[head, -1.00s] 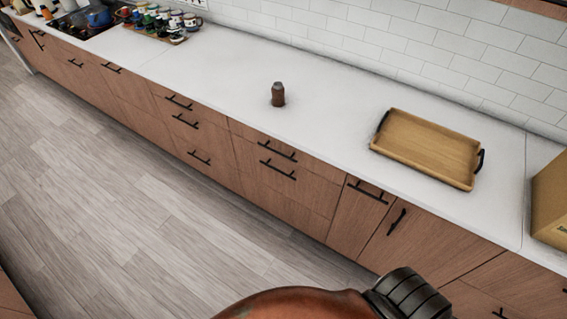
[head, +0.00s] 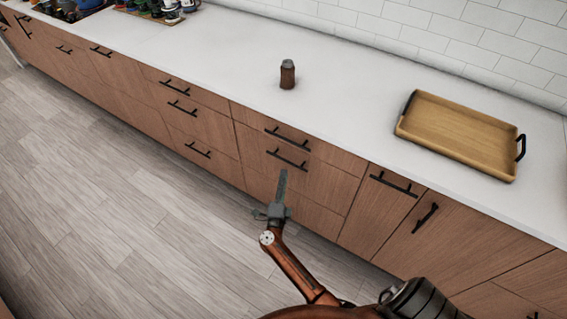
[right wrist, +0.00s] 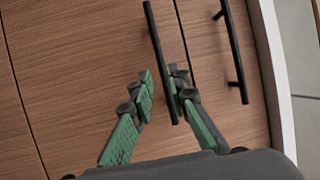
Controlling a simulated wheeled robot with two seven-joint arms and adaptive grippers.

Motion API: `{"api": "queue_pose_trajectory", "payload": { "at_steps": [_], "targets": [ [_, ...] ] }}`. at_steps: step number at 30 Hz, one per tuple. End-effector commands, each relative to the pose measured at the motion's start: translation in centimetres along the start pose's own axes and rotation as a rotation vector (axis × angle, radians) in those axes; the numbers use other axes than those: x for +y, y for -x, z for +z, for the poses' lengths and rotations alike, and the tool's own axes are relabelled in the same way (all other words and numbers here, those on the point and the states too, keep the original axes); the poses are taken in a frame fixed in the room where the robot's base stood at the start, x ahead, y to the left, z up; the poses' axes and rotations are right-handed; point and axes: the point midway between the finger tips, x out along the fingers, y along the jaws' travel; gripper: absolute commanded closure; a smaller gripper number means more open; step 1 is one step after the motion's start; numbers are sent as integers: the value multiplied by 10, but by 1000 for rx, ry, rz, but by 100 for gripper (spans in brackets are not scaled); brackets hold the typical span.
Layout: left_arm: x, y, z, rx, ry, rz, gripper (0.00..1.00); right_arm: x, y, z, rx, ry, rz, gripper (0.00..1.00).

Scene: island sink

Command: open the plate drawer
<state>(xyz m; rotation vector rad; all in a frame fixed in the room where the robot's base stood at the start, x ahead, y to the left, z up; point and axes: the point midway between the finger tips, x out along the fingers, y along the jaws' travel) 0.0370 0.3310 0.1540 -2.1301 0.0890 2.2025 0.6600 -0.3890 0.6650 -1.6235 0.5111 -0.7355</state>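Two black bar handles, an upper one (head: 287,137) and a lower one (head: 287,160), sit on the wooden drawer fronts straight ahead, and both drawers look shut. Nothing shows which is the plate drawer. My right gripper (head: 283,173) points at the lower handle from just below it. In the right wrist view the right gripper (right wrist: 162,80) is open, and the lower handle (right wrist: 158,50) runs through the gap between the fingers, nearer the right finger. Whether it touches the finger I cannot tell. The upper handle (right wrist: 234,55) lies to the right. My left gripper is out of view.
A brown bottle or shaker (head: 287,75) stands on the white counter (head: 345,90) above the drawers. A wooden tray (head: 460,135) lies further right. More drawers and a cabinet flank these. The wooden floor (head: 110,190) in front is clear.

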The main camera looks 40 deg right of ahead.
Motion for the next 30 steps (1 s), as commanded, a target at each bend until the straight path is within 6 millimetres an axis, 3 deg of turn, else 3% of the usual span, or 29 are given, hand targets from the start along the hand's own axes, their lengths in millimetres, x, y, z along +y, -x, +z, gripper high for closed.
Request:
{"api": "queue_pose_trajectory", "payload": {
  "at_steps": [15,26,30],
  "targets": [
    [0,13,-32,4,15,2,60,-1,-69,0,2,-3,-1,84],
    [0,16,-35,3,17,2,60,-2,-75,0,2,-4,0,84],
    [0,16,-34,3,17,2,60,-2,-75,0,2,-3,0,93]
  ]
}}
